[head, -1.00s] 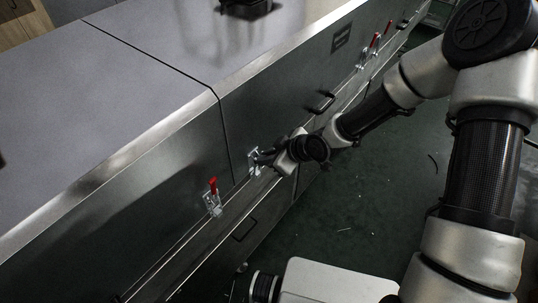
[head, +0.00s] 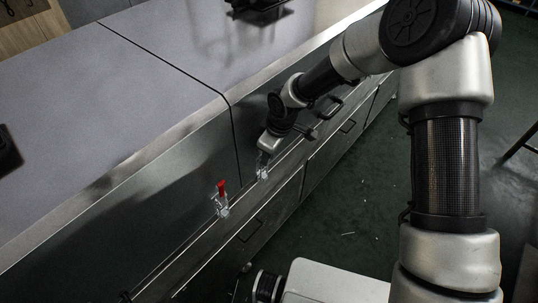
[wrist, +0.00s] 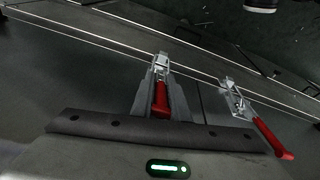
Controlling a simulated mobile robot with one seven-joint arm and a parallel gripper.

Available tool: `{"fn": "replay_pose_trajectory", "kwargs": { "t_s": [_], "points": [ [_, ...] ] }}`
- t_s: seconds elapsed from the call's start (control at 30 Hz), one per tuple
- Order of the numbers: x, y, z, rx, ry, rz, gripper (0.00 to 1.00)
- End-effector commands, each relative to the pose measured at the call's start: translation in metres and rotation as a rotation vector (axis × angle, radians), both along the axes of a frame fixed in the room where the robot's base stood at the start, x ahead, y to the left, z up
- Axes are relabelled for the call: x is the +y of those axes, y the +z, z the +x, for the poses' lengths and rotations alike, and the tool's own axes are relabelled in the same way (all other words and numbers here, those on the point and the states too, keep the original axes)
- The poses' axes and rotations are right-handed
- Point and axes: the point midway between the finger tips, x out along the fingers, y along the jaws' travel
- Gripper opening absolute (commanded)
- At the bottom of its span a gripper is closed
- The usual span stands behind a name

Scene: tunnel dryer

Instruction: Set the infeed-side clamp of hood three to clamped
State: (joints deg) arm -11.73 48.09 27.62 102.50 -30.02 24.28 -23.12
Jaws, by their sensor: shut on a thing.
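A toggle clamp (head: 262,172) sits on the front of the dryer, just right of the seam between two hoods. Its red handle (wrist: 160,101) lies between my fingers in the wrist view. My gripper (head: 263,158) is shut on that handle from above, and the handle points up toward my palm. In the head view my gripper hides the handle. A second clamp (head: 222,210) stands left of the seam with its red handle (head: 221,188) upright. This second clamp also shows at the right in the wrist view (wrist: 236,103), apart from my gripper.
The hood front (head: 150,215) rises close behind the clamps, with a ledge below them. A dark handle bar (head: 327,107) sticks out to the right, near my forearm. The green floor (head: 360,200) in front is mostly clear.

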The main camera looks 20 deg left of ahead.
Motion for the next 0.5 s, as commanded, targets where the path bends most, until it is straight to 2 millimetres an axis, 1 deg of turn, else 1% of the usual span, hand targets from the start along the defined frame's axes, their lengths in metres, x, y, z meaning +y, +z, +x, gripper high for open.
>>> {"fn": "replay_pose_trajectory", "kwargs": {
  "t_s": [0.03, 0.3, 0.33, 0.4, 0.5],
  "points": [
    [0.0000, -0.0021, -0.0024, 0.005, 0.005, -0.003, 0.00],
    [-0.0002, -0.0026, -0.0029, 0.006, 0.005, -0.003, 0.00],
    [-0.0001, -0.0027, -0.0030, 0.006, 0.005, -0.003, 0.19],
    [-0.0001, -0.0026, -0.0026, 0.005, 0.004, -0.002, 0.30],
    [-0.0001, -0.0020, -0.0021, 0.004, 0.003, -0.001, 0.30]
  ]
}}
